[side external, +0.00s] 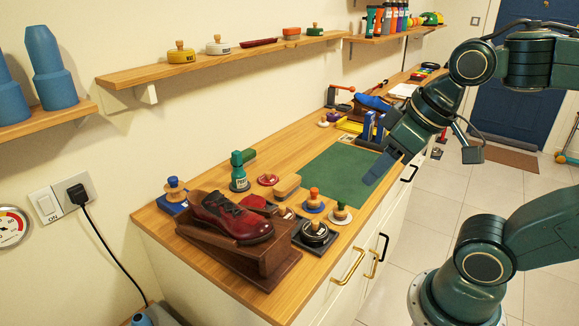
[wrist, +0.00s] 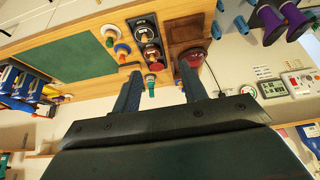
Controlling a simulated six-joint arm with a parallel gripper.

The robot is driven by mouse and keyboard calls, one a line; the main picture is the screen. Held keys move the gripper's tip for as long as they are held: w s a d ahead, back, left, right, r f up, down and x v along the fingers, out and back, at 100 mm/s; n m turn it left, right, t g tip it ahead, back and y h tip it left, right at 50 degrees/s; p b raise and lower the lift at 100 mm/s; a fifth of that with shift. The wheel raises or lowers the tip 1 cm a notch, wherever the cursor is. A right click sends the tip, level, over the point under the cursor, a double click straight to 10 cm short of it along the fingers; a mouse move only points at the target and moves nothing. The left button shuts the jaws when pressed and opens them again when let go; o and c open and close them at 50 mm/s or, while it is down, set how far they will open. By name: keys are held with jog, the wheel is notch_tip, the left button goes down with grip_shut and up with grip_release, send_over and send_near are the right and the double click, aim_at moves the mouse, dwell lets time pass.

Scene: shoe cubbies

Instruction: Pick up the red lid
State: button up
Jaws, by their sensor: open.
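A small round red lid (side external: 268,180) with a pale knob lies on the wooden counter in the side view, between a teal bottle (side external: 239,172) and a wooden brush (side external: 287,186). A dark red tin (side external: 285,213) sits beside the shoe; it appears to show in the wrist view too (wrist: 150,53). I cannot pick out the round red lid surely in the wrist view. My gripper (side external: 378,168) is over the green mat, right of these things and apart from them. In the wrist view its two fingers (wrist: 159,74) are spread with nothing held.
A dark red shoe (side external: 232,217) rests on a wooden stand (side external: 270,262) at the counter's front. A black tin (side external: 315,232) and knobbed lids (side external: 314,199) stand nearby. The green mat (side external: 335,177) is mostly bare. A wall shelf (side external: 220,65) runs above the counter.

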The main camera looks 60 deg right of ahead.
jog(key=w+d+r+n+g+y, duration=0.1)
jog(key=w+d+n, duration=0.15)
jog(key=w, duration=0.85)
jog(key=w+d+r+n+y, duration=0.15)
jog(key=w+d, duration=0.25)
jog(key=w, duration=0.8)
jog(key=w+d+f+n+y, duration=0.1)
jog(key=w+d+f+n, duration=0.1)
jog(key=w+d+f, duration=0.4)
jog(key=w+d+f+n, duration=0.2)
jog(key=w+d+f, duration=0.4)
jog(key=d+f, duration=0.3)
jog(key=d, duration=0.3)
jog(key=shift+w+f+n+y, duration=0.15)
jog(key=shift+f+n+y, duration=0.05)
jog(key=shift+n+y, duration=0.2)
send_over(278, 178)
jog(key=shift+f, duration=3.75)
jog(key=shift+f, duration=0.1)
